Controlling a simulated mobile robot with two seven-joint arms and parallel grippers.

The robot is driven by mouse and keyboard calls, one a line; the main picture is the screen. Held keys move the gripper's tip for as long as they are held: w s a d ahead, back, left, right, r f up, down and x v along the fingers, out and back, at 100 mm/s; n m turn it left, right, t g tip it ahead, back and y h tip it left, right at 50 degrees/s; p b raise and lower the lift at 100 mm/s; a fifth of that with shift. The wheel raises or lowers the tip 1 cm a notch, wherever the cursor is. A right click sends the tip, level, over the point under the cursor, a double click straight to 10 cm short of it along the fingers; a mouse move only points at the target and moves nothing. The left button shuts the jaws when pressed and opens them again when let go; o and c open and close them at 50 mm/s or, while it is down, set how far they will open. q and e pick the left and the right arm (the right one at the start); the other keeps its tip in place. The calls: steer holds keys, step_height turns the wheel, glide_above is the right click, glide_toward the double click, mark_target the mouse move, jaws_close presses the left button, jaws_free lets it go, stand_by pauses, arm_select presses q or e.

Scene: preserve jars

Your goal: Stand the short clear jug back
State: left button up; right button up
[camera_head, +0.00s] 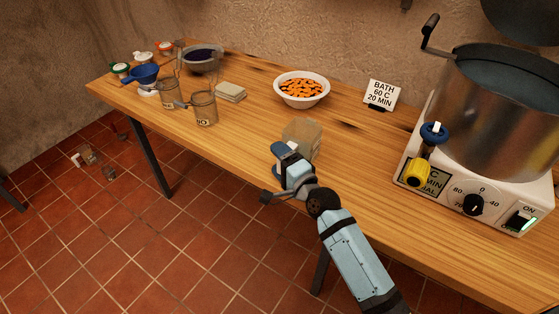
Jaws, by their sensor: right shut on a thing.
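My right gripper (288,152) is over the front edge of the table, shut on a short, clear, boxy vessel (303,136). I cannot tell for sure that this is the short clear jug; the fingers hide part of its near side. The vessel looks roughly upright, at or just above the wood; I cannot tell whether it touches. Two other clear vessels with dark lettering, one behind (168,94) and one nearer (204,108), stand on the table at the left. My left gripper is not in view.
A white bowl of orange pieces (302,103) stands behind the held vessel. A sign (382,95) and a large steel pot on a white heater (480,190) are at right. A beige stack (230,92), a blue funnel (145,74) and a dark bowl (203,69) are left. Small things lie on the floor.

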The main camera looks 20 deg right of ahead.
steer(key=shift+f, duration=0.25)
steer(key=o, duration=0.7)
steer(key=shift+o, duration=0.2)
steer(key=shift+r, duration=0.1)
steer(key=shift+r, duration=0.2)
steer(key=v, duration=1)
steer(key=shift+s+d+f, duration=0.1)
steer(key=shift+s, duration=0.3)
steer(key=shift+s+d, duration=0.15)
steer(key=shift+s, duration=0.4)
